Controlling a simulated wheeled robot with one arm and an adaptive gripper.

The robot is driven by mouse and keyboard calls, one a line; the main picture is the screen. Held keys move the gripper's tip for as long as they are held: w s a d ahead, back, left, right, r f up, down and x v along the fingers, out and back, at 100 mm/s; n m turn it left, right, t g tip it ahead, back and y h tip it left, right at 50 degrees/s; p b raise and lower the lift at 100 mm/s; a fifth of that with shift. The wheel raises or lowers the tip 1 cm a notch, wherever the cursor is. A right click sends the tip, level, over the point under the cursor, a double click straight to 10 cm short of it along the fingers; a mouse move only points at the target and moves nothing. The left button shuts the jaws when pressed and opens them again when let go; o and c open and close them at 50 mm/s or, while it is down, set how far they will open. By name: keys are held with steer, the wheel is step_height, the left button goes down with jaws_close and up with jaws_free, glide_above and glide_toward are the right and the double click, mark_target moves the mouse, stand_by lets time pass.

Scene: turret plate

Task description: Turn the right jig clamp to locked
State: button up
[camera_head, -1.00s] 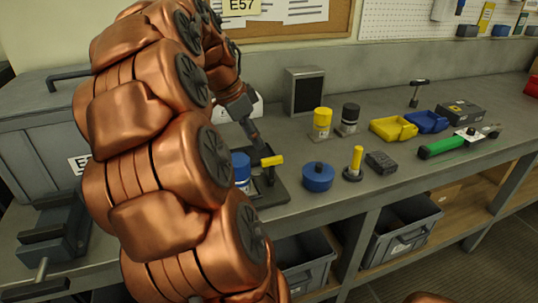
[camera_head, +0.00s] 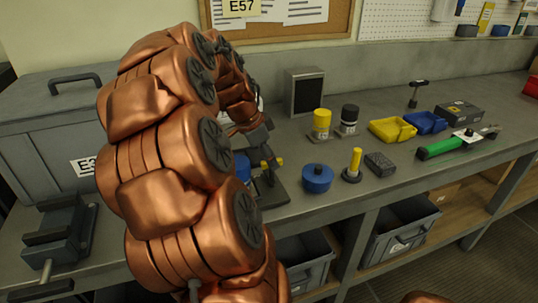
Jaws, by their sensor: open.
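A dark jig plate (camera_head: 275,198) lies on the bench, partly hidden behind my copper arm. A clamp with a yellow handle (camera_head: 280,161) stands on it, and only a small yellow part of the handle shows. A blue cylinder (camera_head: 243,168) stands left of the clamp, mostly hidden by my arm. My gripper (camera_head: 266,163) is open and down at the clamp, with its fingers around or just beside the handle. I cannot tell whether they touch it. Any other clamp on the plate is hidden.
Yellow (camera_head: 322,122) and black (camera_head: 349,117) cylinders stand behind. A grey case (camera_head: 50,125) and a dark vise (camera_head: 58,240) are at left.

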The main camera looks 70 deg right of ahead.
steer(key=shift+f, duration=0.1)
steer(key=shift+c, duration=0.3)
jaws_close()
